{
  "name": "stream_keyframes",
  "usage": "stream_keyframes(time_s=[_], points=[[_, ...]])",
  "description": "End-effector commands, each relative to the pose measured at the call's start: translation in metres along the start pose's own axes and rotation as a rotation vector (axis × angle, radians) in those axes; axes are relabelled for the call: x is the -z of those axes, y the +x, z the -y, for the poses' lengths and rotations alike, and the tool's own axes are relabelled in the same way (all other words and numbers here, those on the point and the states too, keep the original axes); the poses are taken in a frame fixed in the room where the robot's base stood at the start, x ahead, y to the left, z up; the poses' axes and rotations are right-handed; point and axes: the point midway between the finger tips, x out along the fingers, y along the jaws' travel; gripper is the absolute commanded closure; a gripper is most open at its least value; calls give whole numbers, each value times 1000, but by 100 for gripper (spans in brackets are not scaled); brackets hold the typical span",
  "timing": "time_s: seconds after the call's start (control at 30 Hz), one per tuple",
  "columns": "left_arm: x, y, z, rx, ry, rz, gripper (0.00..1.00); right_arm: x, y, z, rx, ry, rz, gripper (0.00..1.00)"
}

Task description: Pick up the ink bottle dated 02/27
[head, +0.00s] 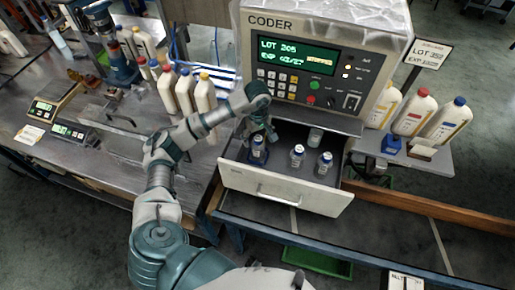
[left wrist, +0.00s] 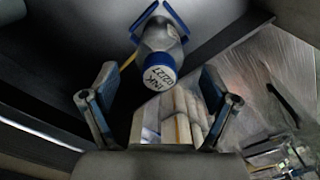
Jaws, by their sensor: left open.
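The ink bottle with "INK 02/27" on its white cap (left wrist: 160,72) shows in the left wrist view, ahead of and between the fingers of my left gripper (left wrist: 158,98). The fingers are spread apart and do not appear to touch it. In the head view my left gripper (head: 261,133) hangs over the left side of the open drawer (head: 285,190), right above a blue-and-white bottle (head: 258,151) that it partly covers. Other small bottles stand in the drawer, one at the middle (head: 297,156) and one at the right (head: 324,164). My right gripper is not in view.
The coder machine (head: 315,75) stands directly behind the drawer; its display shows LOT 205. White bottles (head: 411,112) stand on a side shelf at the right. More white bottles (head: 185,92) and scales (head: 70,131) are on the left bench.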

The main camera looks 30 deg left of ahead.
Motion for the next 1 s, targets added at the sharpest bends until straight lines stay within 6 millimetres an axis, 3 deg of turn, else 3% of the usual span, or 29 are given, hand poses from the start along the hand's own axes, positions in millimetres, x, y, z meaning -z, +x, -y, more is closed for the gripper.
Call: stream_keyframes(time_s=[0.2, 0.5, 0.77, 1.0], points=[[0, 32, 1, 2, 0, 2, 14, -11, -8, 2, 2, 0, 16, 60], [1, 38, 1, -1, 1, 1, 14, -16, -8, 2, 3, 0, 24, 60], [1, 38, 1, 0, 1, 1, 77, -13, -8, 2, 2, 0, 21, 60], [1, 38, 1, 0, 1, 1, 78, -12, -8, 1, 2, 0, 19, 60]])
